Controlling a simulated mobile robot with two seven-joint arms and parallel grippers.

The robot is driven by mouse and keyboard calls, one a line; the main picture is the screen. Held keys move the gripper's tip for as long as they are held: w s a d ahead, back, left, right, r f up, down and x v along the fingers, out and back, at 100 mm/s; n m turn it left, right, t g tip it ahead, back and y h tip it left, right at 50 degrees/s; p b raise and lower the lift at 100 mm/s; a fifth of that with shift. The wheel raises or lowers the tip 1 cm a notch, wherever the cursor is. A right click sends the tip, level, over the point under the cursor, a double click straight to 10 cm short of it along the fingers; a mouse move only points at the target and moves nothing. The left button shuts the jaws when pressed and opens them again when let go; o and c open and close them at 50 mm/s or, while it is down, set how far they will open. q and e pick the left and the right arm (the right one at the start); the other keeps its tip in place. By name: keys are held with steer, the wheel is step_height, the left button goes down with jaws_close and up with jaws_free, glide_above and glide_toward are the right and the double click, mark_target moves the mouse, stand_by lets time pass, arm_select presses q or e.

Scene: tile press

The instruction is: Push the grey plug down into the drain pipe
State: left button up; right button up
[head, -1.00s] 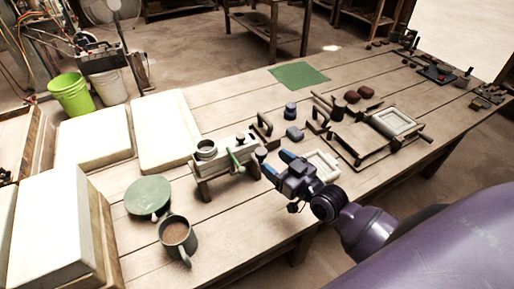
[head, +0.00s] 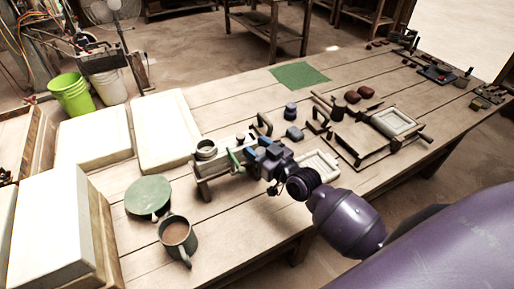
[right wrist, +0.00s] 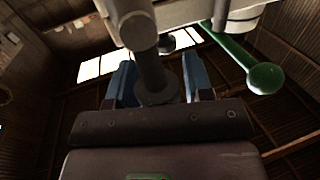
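A dark grey plug (right wrist: 153,75), a cylinder with a wider rim, shows between my right fingers in the right wrist view. It meets the end of a pale drain pipe (right wrist: 138,30). In the head view, my gripper covers this end of the pale stand (head: 212,166). My right gripper (head: 256,150) reaches over the stand's right end. In the right wrist view its blue fingers (right wrist: 158,80) are apart on either side of the plug, with a gap visible at the right finger. Whether anything touches the plug is unclear. My left gripper is not in view.
A green lever (right wrist: 240,55) with a ball end hangs close to the right of my right fingers. A mug (head: 176,236) and green disc (head: 148,195) stand at the left front. A white framed tile (head: 320,163) lies just right of my gripper.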

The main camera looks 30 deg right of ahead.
jaws_close()
steer(key=shift+f+b, duration=0.55)
steer(key=shift+f, duration=0.8)
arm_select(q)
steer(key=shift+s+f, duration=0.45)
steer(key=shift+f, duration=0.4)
arm_select(e)
steer(key=shift+o, duration=0.2)
jaws_free()
steer(key=shift+o, duration=1.2)
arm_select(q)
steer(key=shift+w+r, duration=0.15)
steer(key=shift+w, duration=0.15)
arm_select(e)
steer(key=shift+s, duration=0.1)
